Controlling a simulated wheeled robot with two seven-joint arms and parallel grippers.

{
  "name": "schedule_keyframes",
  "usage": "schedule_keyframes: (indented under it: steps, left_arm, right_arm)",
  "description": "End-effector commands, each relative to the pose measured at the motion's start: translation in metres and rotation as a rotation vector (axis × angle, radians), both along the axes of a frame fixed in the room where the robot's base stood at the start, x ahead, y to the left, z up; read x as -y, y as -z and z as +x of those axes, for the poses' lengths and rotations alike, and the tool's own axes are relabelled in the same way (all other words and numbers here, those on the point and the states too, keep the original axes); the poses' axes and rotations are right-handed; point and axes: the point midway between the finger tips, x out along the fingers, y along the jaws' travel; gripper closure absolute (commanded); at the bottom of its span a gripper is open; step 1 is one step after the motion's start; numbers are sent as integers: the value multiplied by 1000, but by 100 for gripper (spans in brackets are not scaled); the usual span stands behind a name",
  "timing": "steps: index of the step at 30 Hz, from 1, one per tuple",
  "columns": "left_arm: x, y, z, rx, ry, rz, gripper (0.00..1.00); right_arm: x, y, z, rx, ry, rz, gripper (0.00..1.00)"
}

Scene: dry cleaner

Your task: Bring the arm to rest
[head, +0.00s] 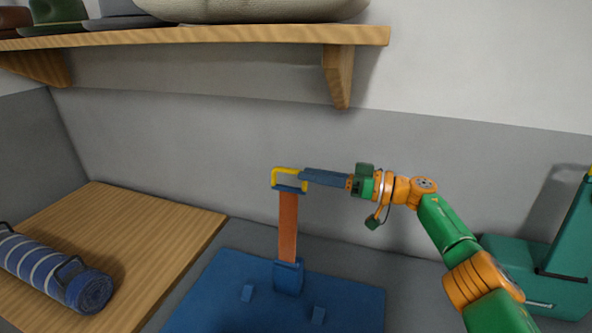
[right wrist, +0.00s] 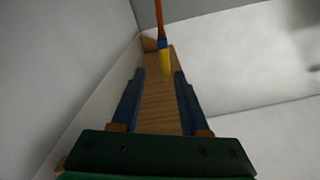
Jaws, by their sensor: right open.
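My right gripper (head: 303,176) comes in from the right in the head view, pointing left, with its blue fingers level. It is open and empty, as the gap between the fingers shows in the right wrist view (right wrist: 160,75). Just beyond the fingertips is a yellow handle (head: 286,170) on top of an upright orange lever (head: 288,222). The handle also shows in the right wrist view (right wrist: 166,68). Whether the fingertips touch it, I cannot tell. The lever stands in a blue socket on a blue base plate (head: 215,290). My left gripper is not in view.
A wooden shelf (head: 200,37) with hats and a large beige bag juts from the wall above. A wooden board (head: 165,220) with a striped blue roll (head: 45,268) lies at left. A teal machine (head: 555,290) stands at right. The grey wall is close behind.

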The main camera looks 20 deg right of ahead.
Motion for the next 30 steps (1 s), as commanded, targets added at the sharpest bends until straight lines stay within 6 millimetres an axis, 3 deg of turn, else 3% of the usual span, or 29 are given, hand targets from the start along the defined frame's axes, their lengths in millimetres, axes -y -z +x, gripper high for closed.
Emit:
schedule_keyframes:
  steps: [5,17,20,24,30]
  left_arm:
    - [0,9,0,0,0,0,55]
    - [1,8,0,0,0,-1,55]
    - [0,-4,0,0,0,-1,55]
    - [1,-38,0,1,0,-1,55]
    - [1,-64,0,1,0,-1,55]
  right_arm:
    - [18,4,-11,-1,0,0,55]
    - [19,2,-12,-1,-1,1,55]
    - [19,-10,-12,-1,-1,1,55]
    - [19,-44,-12,-1,-1,1,55]
    - [19,-69,-12,-1,-1,1,55]
